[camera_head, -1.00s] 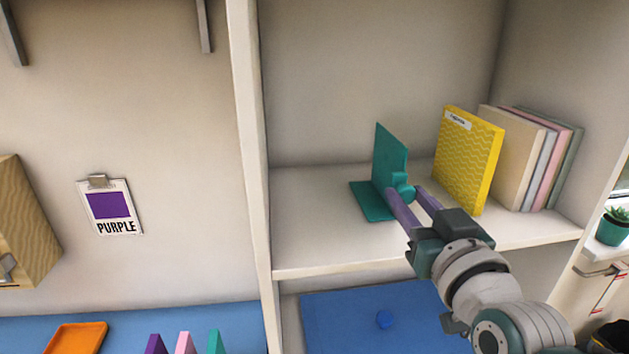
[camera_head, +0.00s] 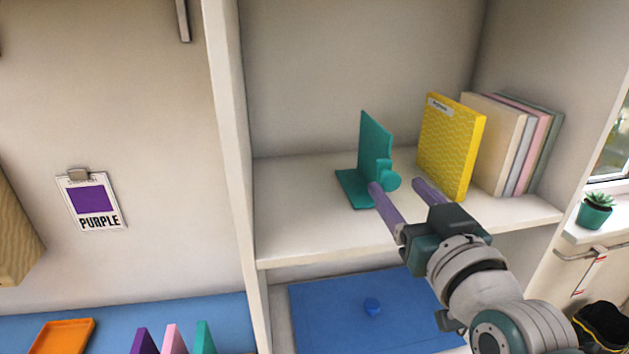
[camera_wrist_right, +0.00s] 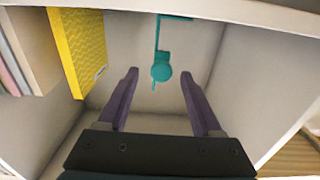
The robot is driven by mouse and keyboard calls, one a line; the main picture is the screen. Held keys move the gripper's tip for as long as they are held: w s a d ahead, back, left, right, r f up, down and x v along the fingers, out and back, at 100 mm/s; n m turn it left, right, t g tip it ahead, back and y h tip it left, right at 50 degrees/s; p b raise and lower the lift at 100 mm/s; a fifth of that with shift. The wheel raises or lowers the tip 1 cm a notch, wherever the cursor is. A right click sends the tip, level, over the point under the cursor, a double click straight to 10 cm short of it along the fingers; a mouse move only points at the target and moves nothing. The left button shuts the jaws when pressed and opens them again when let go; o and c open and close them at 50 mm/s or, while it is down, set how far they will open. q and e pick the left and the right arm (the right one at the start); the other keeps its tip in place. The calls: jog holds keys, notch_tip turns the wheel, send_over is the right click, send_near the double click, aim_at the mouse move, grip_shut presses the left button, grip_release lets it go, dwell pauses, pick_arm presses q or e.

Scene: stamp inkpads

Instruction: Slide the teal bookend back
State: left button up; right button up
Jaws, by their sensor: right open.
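The teal bookend (camera_head: 374,143) stands upright on the shelf, left of the yellow book, with its flat base plate on the shelf board. A round teal knob (camera_head: 391,180) sticks out at its front. My right gripper (camera_head: 395,185) is open, its purple fingers spread wide around the knob's place. In the right wrist view the bookend's knob (camera_wrist_right: 161,72) shows in the gap between the open fingertips (camera_wrist_right: 159,76), with space on both sides. My left gripper is not in view.
The yellow book (camera_head: 450,145) and several paler books (camera_head: 500,140) stand to the right on the shelf (camera_head: 300,215). A white upright (camera_head: 228,160) bounds the shelf at left. The shelf left of the bookend is clear. A blue panel (camera_head: 330,310) lies below.

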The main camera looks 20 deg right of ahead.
jog(key=b+v, duration=0.1)
jog(key=v, duration=0.7)
jog(key=s+a+f+n+g+y, duration=0.3)
jog(key=a+f+g+y, duration=0.2)
jog(key=a+g, duration=0.1)
jog(key=s+a+n+g+p, duration=0.1)
jog(key=s+n+g, duration=0.1)
jog(key=s+g, duration=0.9)
notch_tip(320, 180, up, 20)
jog(key=s+t+p, duration=0.2)
jog(key=t+p, duration=0.1)
jog(key=p, duration=1.7)
jog(key=shift+s+a+p, duration=0.15)
jog(key=shift+p, duration=0.2)
